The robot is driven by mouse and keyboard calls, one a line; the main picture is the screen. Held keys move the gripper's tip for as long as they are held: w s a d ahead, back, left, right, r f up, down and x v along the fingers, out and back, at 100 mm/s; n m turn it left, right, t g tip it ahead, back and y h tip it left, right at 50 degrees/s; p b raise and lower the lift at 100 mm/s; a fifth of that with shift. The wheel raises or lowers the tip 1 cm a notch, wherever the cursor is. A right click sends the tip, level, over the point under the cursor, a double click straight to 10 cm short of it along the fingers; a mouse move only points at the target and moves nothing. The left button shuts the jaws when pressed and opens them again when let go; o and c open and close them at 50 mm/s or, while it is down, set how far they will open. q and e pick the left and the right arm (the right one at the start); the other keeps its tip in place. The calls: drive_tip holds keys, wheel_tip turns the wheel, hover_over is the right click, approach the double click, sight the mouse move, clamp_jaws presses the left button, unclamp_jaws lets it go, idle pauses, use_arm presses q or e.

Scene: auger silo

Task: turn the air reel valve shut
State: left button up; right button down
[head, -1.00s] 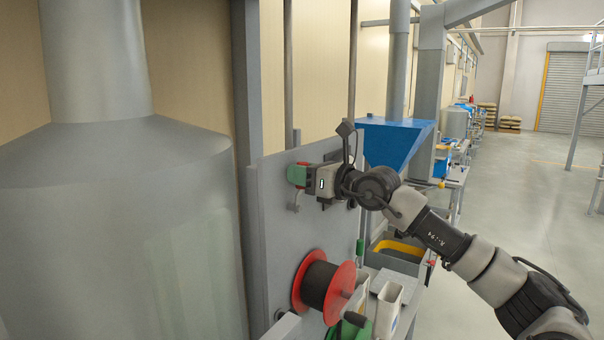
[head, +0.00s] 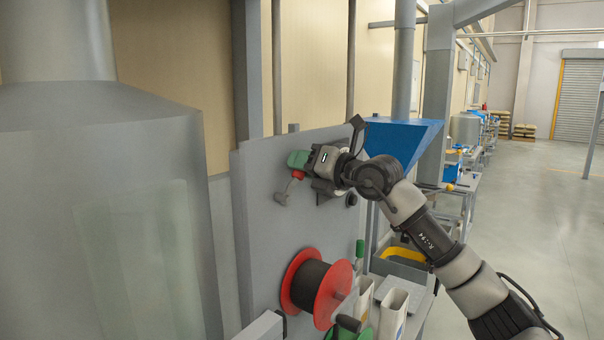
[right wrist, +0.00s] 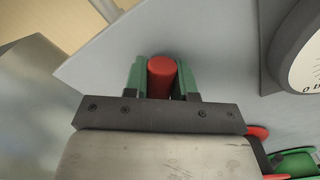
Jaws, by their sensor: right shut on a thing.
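The air reel valve shows in the head view as a red part (head: 297,174) with a grey elbow fitting (head: 284,193) below it, on the grey panel (head: 255,215). My right gripper (head: 299,160) is at the valve, rolled at a tilt. In the right wrist view its green fingers (right wrist: 161,82) stand on both sides of the red valve handle (right wrist: 161,70) and are shut on it. The fingers partly hide the valve in the head view. My left gripper is not in view.
A red reel (head: 303,285) with a dark core sits low on the panel. A big grey silo (head: 95,220) stands at the left. A blue hopper (head: 405,138) is behind my right arm. White holders (head: 393,312) stand below right. Open floor lies at the right.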

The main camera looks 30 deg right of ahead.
sight(300, 188)
drive_tip(key=shift+w+d+f+m+b, duration=0.2)
drive_tip(key=shift+d+f+m+b, duration=0.35)
drive_tip(key=shift+m, duration=0.45)
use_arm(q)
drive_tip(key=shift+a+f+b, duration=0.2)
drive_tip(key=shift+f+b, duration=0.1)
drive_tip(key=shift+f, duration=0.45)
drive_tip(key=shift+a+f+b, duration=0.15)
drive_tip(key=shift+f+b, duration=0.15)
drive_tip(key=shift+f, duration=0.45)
use_arm(e)
drive_tip(key=shift+w+d+f+m, duration=0.15)
drive_tip(key=shift+d+f+m, duration=0.15)
drive_tip(key=shift+f+m, duration=0.85)
drive_tip(key=shift+w+d+f+m, duration=0.1)
drive_tip(key=shift+d+f+m, duration=0.35)
drive_tip(key=shift+m, duration=1.25)
drive_tip(key=shift+w+d+f+m, duration=0.15)
drive_tip(key=shift+f+m, duration=0.8)
drive_tip(key=shift+m, duration=0.5)
drive_tip(key=shift+f, duration=0.15)
drive_tip(key=c, duration=0.9)
unclamp_jaws()
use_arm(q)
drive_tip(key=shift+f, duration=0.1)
use_arm(e)
drive_tip(key=shift+s+d, duration=0.1)
drive_tip(key=shift+s, duration=0.05)
